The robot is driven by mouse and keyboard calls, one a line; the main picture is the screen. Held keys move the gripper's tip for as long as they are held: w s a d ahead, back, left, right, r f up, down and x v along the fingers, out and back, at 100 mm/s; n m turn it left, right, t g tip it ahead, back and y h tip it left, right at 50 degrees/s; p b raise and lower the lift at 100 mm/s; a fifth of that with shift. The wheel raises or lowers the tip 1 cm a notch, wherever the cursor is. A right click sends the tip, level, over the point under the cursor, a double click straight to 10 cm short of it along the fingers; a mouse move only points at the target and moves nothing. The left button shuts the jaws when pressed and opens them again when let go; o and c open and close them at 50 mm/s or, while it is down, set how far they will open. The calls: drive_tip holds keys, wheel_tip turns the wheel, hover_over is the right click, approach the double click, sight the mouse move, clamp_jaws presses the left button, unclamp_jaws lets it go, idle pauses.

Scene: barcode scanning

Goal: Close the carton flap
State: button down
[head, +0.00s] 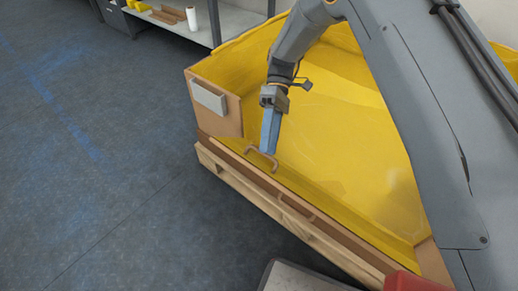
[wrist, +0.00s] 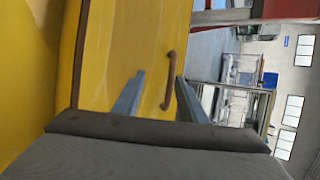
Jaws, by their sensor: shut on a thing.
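A large carton (head: 228,110) with a yellow inside stands in the head view, its near side low and open. The carton flap shows in the wrist view as a yellow panel (wrist: 125,45) with a brown edge. A brown handle (wrist: 169,75) sits on it, and this also shows in the head view (head: 252,150) at the carton's near edge. My gripper (head: 267,152) points down at the handle. In the wrist view its fingers (wrist: 159,76) lie on either side of the handle, shut on it. The exact contact is partly hidden.
The carton rests on a wooden pallet (head: 230,176). A white label (head: 209,97) is on its corner. A shelf (head: 175,27) with small items stands at the back left. The floor (head: 90,180) at left is clear. A red thing (head: 408,281) is at the bottom right.

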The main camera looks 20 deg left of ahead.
drive_tip(key=c, duration=2)
unclamp_jaws()
drive_tip(key=w, duration=0.1)
drive_tip(key=w+d+b, duration=0.1)
drive_tip(key=w, duration=0.1)
drive_tip(key=w+d+f, duration=0.1)
drive_tip(key=w, duration=0.1)
drive_tip(key=shift+w, duration=0.15)
drive_tip(key=shift+r, duration=0.1)
drive_tip(key=o, duration=1)
drive_tip(key=shift+c, duration=0.2)
drive_tip(key=shift+a, duration=0.1)
drive_tip(key=shift+c, duration=0.6)
